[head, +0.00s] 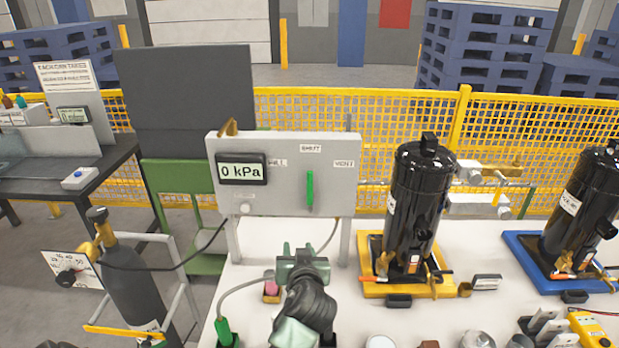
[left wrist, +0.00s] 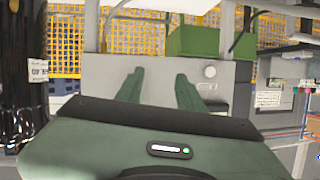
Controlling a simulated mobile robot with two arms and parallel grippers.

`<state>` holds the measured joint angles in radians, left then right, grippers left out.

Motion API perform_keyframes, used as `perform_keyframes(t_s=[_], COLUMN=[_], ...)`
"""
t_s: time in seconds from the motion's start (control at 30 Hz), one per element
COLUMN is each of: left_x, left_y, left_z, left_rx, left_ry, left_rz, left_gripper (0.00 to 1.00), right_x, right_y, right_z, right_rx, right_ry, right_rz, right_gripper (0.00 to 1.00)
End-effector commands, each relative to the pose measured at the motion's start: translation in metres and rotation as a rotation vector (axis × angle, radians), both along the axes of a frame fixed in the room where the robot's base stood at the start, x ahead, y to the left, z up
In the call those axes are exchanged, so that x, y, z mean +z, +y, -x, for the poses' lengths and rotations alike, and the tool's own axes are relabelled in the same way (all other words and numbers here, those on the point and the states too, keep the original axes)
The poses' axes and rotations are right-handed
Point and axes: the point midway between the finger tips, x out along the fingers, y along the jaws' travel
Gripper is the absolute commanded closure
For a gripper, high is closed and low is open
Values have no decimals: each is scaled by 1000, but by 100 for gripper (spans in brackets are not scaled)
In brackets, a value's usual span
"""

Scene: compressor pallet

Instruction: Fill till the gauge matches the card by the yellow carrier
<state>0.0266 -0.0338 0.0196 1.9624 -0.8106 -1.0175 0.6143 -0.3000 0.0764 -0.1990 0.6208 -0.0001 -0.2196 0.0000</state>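The gauge (head: 241,169) on the grey panel (head: 280,200) reads 0 kPa. A green lever (head: 310,190) on the panel stands upright under the SHUT label, between the labels at left and VENT at right. The yellow carrier (head: 372,290) holds an upright black compressor (head: 415,205). A small card (head: 487,282) lies to the right of that carrier; its text is too small to read. My left gripper (head: 303,256) is in front of and below the panel, clear of the lever. In the left wrist view its fingers (left wrist: 158,88) are apart with nothing between. My right gripper does not show.
A blue carrier (head: 522,244) with another black compressor (head: 580,205) stands at right. A green hose fitting (head: 226,333) is at the front left of the white table. A grey cylinder (head: 140,285) stands left of the table. Small items line the front edge.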

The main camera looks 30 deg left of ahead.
Motion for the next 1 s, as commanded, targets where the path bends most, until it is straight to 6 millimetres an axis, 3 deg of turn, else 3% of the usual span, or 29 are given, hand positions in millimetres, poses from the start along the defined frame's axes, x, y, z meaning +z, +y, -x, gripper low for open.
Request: perform_keyframes(t_s=[0.03,0.13,0.2,0.3,0.47,0.8,1.0], left_x=[21,62,85,104,113,111,109], left_y=[5,11,12,12,20,56,64], left_z=[-20,-55,-73,-88,-100,-138,-147], left_rx=[22,49,53,51,51,51,50], left_ry=[-72,-207,-280,-336,-352,-348,-348], left_rz=[-23,-75,-104,-129,-140,-138,-138], left_gripper=[62,62,62,62,62,62,62], right_x=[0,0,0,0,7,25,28], right_y=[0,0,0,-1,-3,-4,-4], right_z=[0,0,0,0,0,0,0], right_rx=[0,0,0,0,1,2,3], right_ry=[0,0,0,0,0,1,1], right_rz=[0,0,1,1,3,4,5], right_gripper=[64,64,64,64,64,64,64])
